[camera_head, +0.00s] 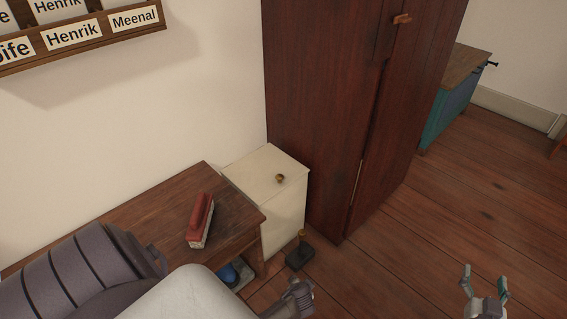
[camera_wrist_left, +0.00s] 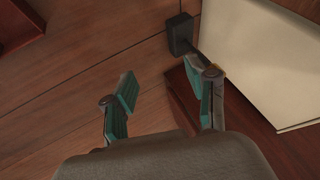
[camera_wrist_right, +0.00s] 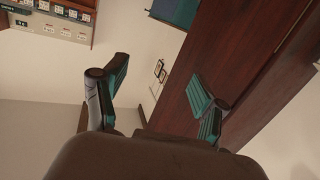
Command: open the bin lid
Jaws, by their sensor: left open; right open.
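The bin appears to be the cream box (camera_head: 284,222) between the wooden table and the tall cabinet. Its flat lid (camera_head: 255,172) is down and has a small brass knob (camera_head: 280,178) near the right edge. In the left wrist view a cream panel, apparently the bin (camera_wrist_left: 270,65), is at the right. My left gripper (camera_wrist_left: 165,88) is open and empty, apart from the cream panel; in the head view only part of it shows at the bottom, in front of the bin. My right gripper (camera_head: 485,273) is open and empty over the floor at the lower right, far from the bin.
A wooden table (camera_head: 150,213) bears a red-brown block-like object (camera_head: 201,220). A small dark stand (camera_head: 300,255) is on the floor before the bin. A tall dark cabinet (camera_head: 320,110) adjoins the bin's right. A teal chest (camera_head: 453,112) stands behind.

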